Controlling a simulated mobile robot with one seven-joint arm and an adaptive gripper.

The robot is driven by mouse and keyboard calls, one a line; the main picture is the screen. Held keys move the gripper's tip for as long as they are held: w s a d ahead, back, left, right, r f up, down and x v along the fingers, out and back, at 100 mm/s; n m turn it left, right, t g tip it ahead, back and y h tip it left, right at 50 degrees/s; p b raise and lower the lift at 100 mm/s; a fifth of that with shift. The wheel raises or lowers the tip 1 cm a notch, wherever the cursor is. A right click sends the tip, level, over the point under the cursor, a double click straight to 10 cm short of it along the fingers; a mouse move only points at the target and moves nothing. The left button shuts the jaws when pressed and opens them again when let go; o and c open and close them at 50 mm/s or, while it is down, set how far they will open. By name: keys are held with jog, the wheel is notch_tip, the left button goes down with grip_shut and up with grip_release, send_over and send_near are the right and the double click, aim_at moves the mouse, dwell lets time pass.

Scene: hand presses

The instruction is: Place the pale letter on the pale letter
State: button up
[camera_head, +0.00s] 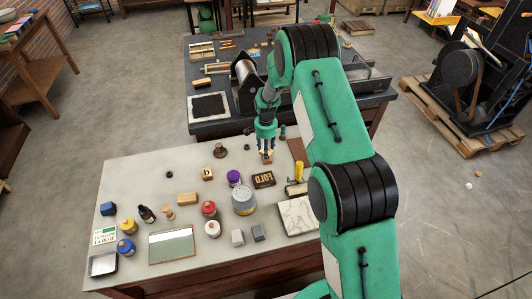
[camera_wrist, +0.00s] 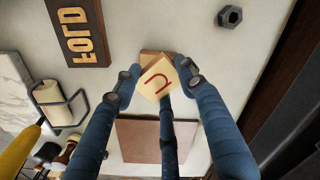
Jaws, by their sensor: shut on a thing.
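A pale block with a dark red letter (camera_wrist: 157,77) sits between the fingers of my gripper (camera_wrist: 157,84) in the wrist view. My gripper is shut on it. A tan wooden surface (camera_wrist: 148,54) shows just behind the pale block; I cannot tell if it is the block's side or another block under it. Another pale block with a dark letter (camera_head: 207,173) stands on the table further left, apart from my gripper.
The pale table (camera_head: 130,190) holds several ink jars, a grey tin (camera_head: 244,201), a yellow-handled roller (camera_head: 298,181) and a marble slab (camera_head: 297,215). A brown plate (camera_wrist: 145,140) lies close to my fingers. A hex nut (camera_wrist: 230,16) is nearby. A press stands behind.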

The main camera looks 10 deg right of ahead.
jog(key=shift+f, duration=1.05)
jog(key=shift+f, duration=0.2)
jog(key=o, duration=1.1)
jog(key=shift+r, duration=0.15)
notch_tip(320, 180, up, 12)
jog(key=shift+r, duration=0.1)
